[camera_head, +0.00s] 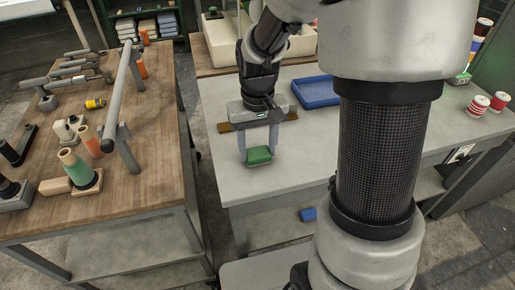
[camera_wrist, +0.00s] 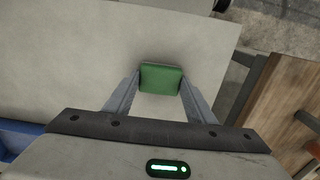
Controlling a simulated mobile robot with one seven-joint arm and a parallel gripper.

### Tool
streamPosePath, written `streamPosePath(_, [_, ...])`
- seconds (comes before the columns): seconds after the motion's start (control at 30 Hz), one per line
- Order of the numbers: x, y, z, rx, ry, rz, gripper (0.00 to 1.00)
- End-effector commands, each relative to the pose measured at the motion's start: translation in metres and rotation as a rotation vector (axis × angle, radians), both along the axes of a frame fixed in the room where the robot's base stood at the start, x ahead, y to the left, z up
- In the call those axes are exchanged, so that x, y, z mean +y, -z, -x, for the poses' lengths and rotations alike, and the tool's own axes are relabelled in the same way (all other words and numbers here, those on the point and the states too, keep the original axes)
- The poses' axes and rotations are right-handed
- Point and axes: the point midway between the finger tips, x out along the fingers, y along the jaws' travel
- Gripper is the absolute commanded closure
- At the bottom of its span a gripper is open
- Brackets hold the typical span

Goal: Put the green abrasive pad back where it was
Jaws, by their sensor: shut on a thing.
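The green abrasive pad (camera_head: 258,155) is a small green block at the near left part of the grey table (camera_head: 305,174). My gripper (camera_head: 258,152) is shut on the pad, one finger on each side. In the wrist view the pad (camera_wrist: 160,78) sits between the two fingertips of my gripper (camera_wrist: 159,84), above the pale tabletop (camera_wrist: 70,60). I cannot tell whether the pad touches the tabletop or is held just over it.
A blue tray (camera_head: 316,92) stands behind the gripper on the grey table. A brown strip (camera_head: 224,127) lies behind the gripper. A wooden workbench (camera_head: 150,160) with tools and cones is at the left, across a gap. Bare tabletop surrounds the pad.

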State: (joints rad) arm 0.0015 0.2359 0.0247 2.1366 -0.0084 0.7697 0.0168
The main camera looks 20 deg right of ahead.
Motion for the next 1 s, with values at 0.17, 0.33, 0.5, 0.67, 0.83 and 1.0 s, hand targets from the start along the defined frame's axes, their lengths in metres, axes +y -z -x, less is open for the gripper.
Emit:
streamPosePath(0.17, [0.0,-0.001,0.0,-0.001,0.0,0.0,0.71])
streamPosePath(0.33, [0.0,0.003,0.0,-0.001,0.0,0.0,0.47])
streamPosePath(0.5, [0.0,0.002,0.0,-0.001,0.0,0.0,0.31])
streamPosePath(0.67, [0.0,0.002,0.0,-0.001,0.0,0.0,0.31])
streamPosePath(0.83, [0.0,-0.007,-0.001,-0.003,0.0,0.0,0.31])
streamPosePath(1.0, [0.0,-0.039,-0.001,-0.006,0.0,0.0,0.31])
